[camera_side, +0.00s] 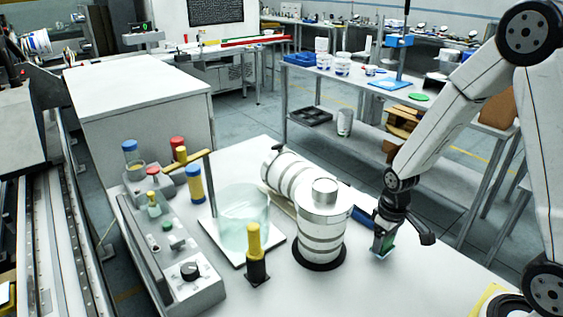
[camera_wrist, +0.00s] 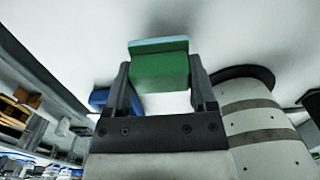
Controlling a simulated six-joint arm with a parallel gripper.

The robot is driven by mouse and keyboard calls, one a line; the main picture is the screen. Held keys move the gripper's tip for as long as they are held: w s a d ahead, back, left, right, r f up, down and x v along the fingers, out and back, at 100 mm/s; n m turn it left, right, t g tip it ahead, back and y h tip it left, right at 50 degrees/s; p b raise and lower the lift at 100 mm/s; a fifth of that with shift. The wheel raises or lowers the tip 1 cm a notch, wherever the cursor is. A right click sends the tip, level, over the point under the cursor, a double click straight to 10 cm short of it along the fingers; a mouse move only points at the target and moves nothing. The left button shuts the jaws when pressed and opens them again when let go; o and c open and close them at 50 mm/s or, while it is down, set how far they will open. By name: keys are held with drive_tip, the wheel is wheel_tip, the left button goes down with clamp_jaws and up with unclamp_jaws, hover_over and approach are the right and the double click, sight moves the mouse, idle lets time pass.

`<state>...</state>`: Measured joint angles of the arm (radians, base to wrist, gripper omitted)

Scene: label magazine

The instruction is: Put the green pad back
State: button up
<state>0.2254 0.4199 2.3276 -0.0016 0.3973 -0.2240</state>
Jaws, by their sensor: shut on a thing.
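The green pad (camera_wrist: 160,70) is a green block with a pale blue strip along its far edge. It sits between the two fingers of my gripper (camera_wrist: 161,85) in the wrist view. In the side view my gripper (camera_side: 383,238) points down at the right part of the white table, and the green pad (camera_side: 387,244) shows at its fingertips, close to the tabletop. Whether the pad touches the table I cannot tell. My gripper is shut on the pad. The pad's place of rest is not clear in either view.
A banded silver cylinder (camera_side: 320,228) stands left of my gripper on a dark base. A blue object (camera_side: 361,212) lies behind it, beside another banded cylinder (camera_side: 284,172) on its side.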

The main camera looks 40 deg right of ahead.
drive_tip(key=shift+f, duration=0.8)
drive_tip(key=shift+f, duration=0.15)
drive_tip(key=o, duration=1)
drive_tip(key=shift+r, duration=6.2)
drive_tip(key=s+a+f+t, duration=0.2)
drive_tip(key=a, duration=0.5)
drive_tip(key=shift+s+f+t, duration=0.15)
drive_tip(key=shift+f+t, duration=0.15)
drive_tip(key=shift+f, duration=0.05)
